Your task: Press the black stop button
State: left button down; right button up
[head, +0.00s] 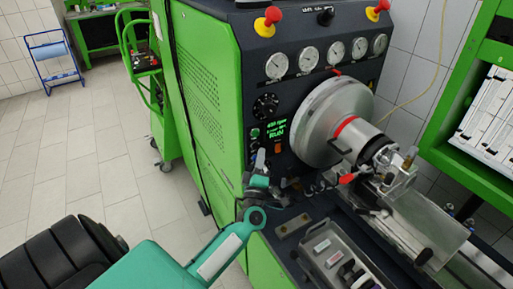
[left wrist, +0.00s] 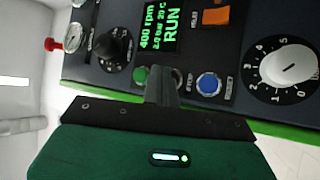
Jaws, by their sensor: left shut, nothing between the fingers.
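The test bench's dark control panel (head: 292,98) carries a lit display (left wrist: 166,24) reading 400 rpm and RUN. My left gripper (left wrist: 161,72) is shut and empty, its fingertips in front of the button row. A green button (left wrist: 140,75) shows just left of the fingers and a blue button (left wrist: 208,84) to their right. Between these, a round button's rim (left wrist: 179,76) shows beside the fingers; it is mostly hidden, and I cannot tell its colour or whether the fingertips touch it. In the head view my left gripper (head: 261,158) is just below the panel's display. My right gripper is not in view.
An orange switch (left wrist: 216,16), a white dial (left wrist: 288,63) and a black knob (left wrist: 115,45) sit near the buttons. The large metal disc (head: 325,120) and pump stand right of the panel. A grey tray (head: 330,232) lies below. Open floor (head: 85,150) is at left.

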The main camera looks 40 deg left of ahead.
pick_arm(q)
jog(key=shift+w+a, duration=0.2)
jog(key=shift+a, duration=0.2)
jog(key=shift+w+a, duration=0.2)
jog(key=shift+a, duration=0.25)
dwell(0.8)
dwell(0.3)
jog(key=shift+s+d, duration=0.4)
jog(key=shift+d, duration=0.45)
jog(key=d, duration=0.1)
jog(key=s+d+p, duration=0.1)
jog(key=d, duration=0.1)
jog(key=s+d, duration=0.1)
jog(key=shift+d, duration=0.3)
